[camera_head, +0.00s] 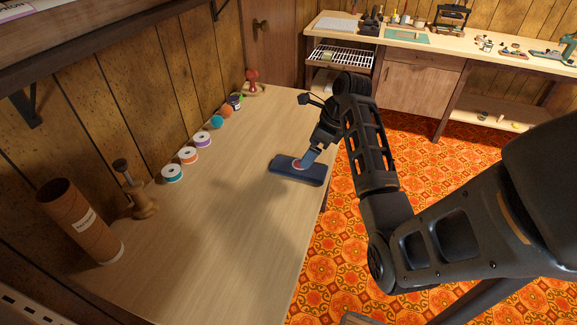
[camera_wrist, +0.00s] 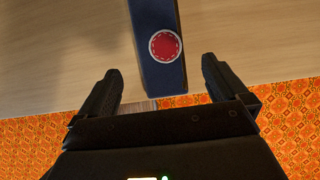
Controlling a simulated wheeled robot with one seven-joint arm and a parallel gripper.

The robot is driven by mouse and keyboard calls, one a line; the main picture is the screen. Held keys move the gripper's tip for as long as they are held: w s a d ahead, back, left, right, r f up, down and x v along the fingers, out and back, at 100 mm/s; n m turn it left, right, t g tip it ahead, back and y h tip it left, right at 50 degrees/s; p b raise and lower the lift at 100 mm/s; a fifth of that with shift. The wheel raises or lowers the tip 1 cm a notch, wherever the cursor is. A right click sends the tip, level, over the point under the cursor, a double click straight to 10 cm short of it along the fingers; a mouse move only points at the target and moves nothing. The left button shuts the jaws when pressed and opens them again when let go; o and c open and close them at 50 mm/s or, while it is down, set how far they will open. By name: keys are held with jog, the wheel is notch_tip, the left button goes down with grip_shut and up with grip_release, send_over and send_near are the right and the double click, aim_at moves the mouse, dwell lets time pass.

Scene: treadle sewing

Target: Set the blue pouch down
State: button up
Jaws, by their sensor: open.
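The blue pouch (camera_head: 290,172) lies flat on the pale wooden table, near its right edge. It is dark blue and long, with a round red patch ringed in white. In the wrist view the pouch (camera_wrist: 157,15) runs up out of the frame, and its near end lies between and just ahead of my fingers. My gripper (camera_wrist: 160,85) is open, with a finger on either side and a gap to the pouch on both sides. In the head view my gripper (camera_head: 311,156) is at the pouch, partly over it.
Thread spools (camera_head: 188,155), small balls (camera_head: 217,122) and a wooden stand (camera_head: 140,200) line the wall side of the table. A brown cardboard tube (camera_head: 82,222) stands at the front left. The table's middle is clear. A cluttered workbench (camera_head: 420,47) stands at the back.

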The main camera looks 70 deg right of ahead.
aim_at(281, 164)
jog(key=x, duration=0.7)
jog(key=shift+w+f, duration=0.2)
jog(key=shift+f, duration=0.05)
jog(key=c, duration=1.1)
